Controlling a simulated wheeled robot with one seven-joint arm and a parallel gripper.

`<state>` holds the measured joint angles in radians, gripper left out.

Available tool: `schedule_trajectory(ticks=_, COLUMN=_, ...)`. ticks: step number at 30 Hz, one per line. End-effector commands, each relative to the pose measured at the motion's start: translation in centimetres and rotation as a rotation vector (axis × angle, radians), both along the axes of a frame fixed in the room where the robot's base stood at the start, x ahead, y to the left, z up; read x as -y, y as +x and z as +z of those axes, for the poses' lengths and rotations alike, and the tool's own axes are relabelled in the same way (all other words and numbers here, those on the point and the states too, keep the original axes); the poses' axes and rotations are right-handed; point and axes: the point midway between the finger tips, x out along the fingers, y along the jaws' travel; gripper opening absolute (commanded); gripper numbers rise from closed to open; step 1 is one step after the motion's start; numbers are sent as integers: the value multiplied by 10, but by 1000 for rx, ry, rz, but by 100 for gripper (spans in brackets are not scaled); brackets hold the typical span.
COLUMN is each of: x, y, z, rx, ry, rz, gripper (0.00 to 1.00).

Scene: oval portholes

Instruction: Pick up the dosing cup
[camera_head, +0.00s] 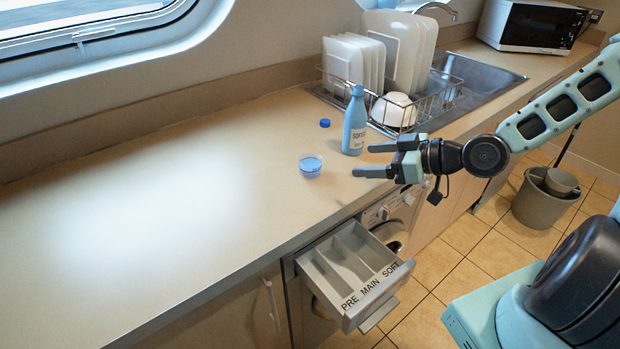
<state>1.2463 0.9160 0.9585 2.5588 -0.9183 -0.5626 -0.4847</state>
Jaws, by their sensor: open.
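The dosing cup (310,166) is a small clear cup with blue in its lower part. It stands upright on the counter, left of the blue bottle. My gripper (362,160) is open and empty, its two fingers pointing left toward the cup. The fingertips are to the right of the cup and apart from it. The upper finger shows in front of the counter near the bottle's base; I cannot tell whether it is close to the bottle.
A blue bottle (355,122) stands uncapped-looking or capped, I cannot tell, near a blue cap (325,123). Behind it is a dish rack (452,92) with plates and a bowl (394,109). An open detergent drawer (350,306) juts out below the counter (130,190), which is clear at left.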

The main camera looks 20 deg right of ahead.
Motion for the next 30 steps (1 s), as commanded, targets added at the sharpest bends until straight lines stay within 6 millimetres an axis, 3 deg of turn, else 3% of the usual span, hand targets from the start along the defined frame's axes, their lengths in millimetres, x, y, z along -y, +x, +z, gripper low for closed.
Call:
schedule_trajectory(ticks=1, x=-1, y=3, z=-8, rx=3, ry=-2, rz=1, gripper=74)
schedule_trajectory(ticks=9, x=-13, y=15, z=-15, rx=2, ry=-2, rz=0, gripper=74)
schedule_trajectory(ticks=21, x=-53, y=57, z=-32, rx=-1, ry=2, rz=2, gripper=74)
schedule_trajectory(ticks=30, x=-66, y=72, z=-39, rx=-2, ry=2, rz=1, gripper=74)
